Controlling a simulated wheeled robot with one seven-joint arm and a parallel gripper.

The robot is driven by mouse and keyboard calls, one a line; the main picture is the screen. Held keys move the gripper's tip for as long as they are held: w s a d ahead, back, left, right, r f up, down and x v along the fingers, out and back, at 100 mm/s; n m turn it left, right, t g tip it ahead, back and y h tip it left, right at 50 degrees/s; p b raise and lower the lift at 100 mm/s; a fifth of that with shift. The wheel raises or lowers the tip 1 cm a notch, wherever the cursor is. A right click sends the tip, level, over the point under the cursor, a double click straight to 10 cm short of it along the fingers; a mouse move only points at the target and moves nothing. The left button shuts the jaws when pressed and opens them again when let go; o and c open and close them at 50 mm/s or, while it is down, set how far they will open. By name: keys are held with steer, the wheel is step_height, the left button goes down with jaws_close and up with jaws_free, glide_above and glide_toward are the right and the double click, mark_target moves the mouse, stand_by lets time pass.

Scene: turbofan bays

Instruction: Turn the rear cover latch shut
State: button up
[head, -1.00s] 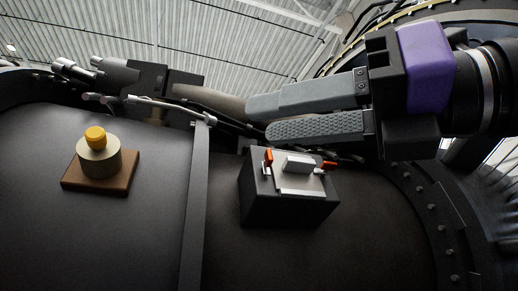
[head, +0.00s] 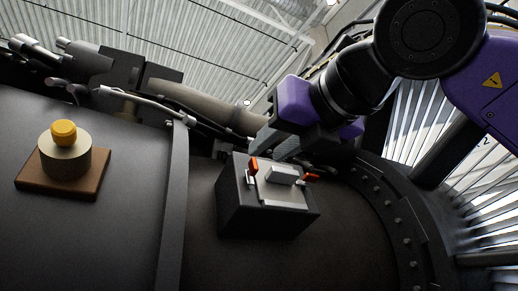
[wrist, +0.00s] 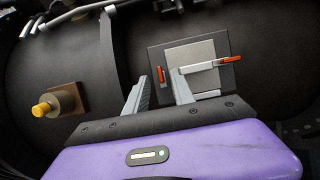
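The latch unit is a dark box (head: 262,215) with a pale grey plate (head: 285,195) on its top face. Orange-tipped parts sit at the plate's left (head: 253,166) and right (head: 311,177). In the wrist view a grey lever with an orange end (wrist: 230,59) lies across the plate, and a short orange piece (wrist: 161,75) stands at its left. Which part is the rear cover latch is not marked. My gripper (head: 266,147) is over the far edge of the box in the head view. In the wrist view its fingers (wrist: 164,77) are apart, with nothing between them.
A yellow knob (head: 64,132) on a round beige base and brown plate is at the left. A raised rib (head: 175,200) runs between it and the box. Pipes and cables (head: 200,105) run behind. A bolted curved rim (head: 390,205) is at the right.

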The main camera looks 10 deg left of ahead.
mark_target(255, 160)
steer(key=shift+p+x, duration=0.65)
steer(key=shift+x, duration=1.35)
jaws_close()
